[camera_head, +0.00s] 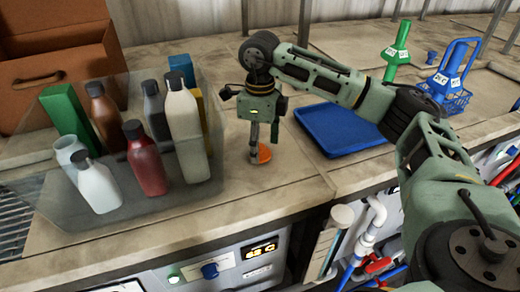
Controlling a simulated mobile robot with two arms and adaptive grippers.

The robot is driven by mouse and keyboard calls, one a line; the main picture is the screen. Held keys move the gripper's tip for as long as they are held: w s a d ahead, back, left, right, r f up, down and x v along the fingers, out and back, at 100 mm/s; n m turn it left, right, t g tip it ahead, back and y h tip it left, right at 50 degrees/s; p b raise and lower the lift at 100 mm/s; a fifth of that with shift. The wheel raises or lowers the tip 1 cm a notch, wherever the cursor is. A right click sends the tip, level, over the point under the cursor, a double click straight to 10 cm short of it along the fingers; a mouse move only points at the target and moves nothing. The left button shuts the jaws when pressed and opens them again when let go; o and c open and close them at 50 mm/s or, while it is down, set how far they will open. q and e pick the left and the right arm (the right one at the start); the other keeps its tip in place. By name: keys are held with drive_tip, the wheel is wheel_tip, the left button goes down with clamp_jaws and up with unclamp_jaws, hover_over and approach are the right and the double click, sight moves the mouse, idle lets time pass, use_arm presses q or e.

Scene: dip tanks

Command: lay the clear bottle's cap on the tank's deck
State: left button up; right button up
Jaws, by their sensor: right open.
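A small round orange piece (263,154), which looks like the cap, lies flat on the beige deck (285,196). My right gripper (262,146) points down right over it, open, with its fingertips close to the orange piece; I cannot tell if they touch it. A pale, see-through-looking bottle (70,151) with an open, uncapped neck stands at the left of a clear bin (140,208). My left gripper is out of view.
The bin also holds a red bottle (146,167), a brown bottle (104,115), several others and a green box (64,110). A cardboard box (55,65) stands behind. A blue tray (335,135) lies right of my gripper. Bare deck lies in front of it.

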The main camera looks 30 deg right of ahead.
wheel_tip(320, 180, up, 9)
drive_tip(key=shift+f+b, duration=0.1)
drive_tip(key=shift+b, duration=0.6)
drive_tip(key=shift+r, duration=0.8)
drive_tip(key=shift+f, duration=0.1)
